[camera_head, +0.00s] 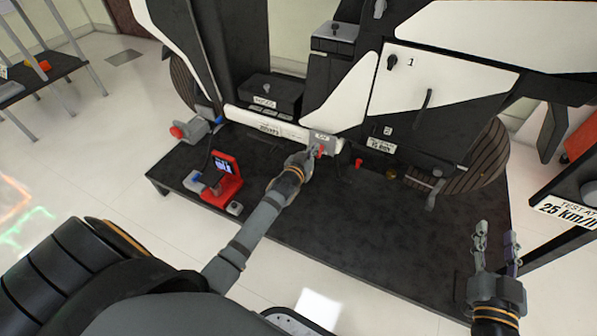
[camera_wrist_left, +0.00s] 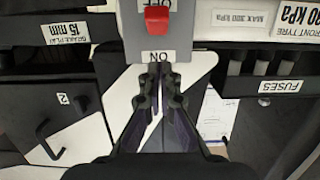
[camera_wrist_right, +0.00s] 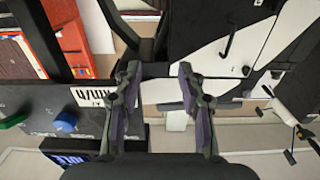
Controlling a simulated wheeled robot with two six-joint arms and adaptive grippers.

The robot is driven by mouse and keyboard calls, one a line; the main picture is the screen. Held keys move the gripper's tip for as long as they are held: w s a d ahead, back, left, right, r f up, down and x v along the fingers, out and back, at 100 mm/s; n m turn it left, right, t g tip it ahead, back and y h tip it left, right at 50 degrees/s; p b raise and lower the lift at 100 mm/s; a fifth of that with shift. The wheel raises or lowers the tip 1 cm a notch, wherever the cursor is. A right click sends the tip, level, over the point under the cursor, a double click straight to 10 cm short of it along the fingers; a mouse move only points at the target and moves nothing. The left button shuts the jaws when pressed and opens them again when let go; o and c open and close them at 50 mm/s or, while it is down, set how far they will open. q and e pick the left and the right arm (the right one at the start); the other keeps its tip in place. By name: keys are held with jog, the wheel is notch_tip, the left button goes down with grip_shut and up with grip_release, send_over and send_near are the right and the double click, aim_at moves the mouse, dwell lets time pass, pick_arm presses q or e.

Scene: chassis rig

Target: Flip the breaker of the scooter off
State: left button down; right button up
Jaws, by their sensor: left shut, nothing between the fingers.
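The breaker is a grey box (camera_head: 322,137) on the scooter's (camera_head: 345,95) lower body, and it also shows in the left wrist view (camera_wrist_left: 178,43). Its red lever (camera_wrist_left: 157,19) lies close to the OFF label, apart from the ON label, which appears upside down there. My right gripper (camera_head: 495,238) is open and empty, well to the right.
A red device with a small screen (camera_head: 226,178) stands on the black platform (camera_head: 350,225) left of my left arm. A FUSES panel (camera_wrist_left: 278,87) is beside the breaker. A black stand with a 25 km/h sign (camera_head: 568,211) is at the right. The platform's front middle is clear.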

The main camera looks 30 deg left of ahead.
jog(key=s+f+g+p, duration=0.1)
jog(key=s+f+g, duration=0.35)
jog(key=f, duration=0.45)
jog(key=s+f+g+p, duration=0.1)
jog(key=s+f+g, duration=0.35)
jog(key=f, duration=0.45)
pick_arm(q)
jog(key=s+b, duration=0.1)
jog(key=s, duration=0.9)
jog(key=shift+s+d+f+b, duration=0.15)
jog(key=shift+s+d+b, duration=0.1)
jog(key=shift+s+b, duration=0.05)
pick_arm(e)
jog(key=w+r+t, duration=0.6)
jog(key=w+r, duration=0.1)
jog(key=r, duration=0.5)
jog(key=shift+r+t, duration=0.3)
jog(key=shift+r, duration=0.05)
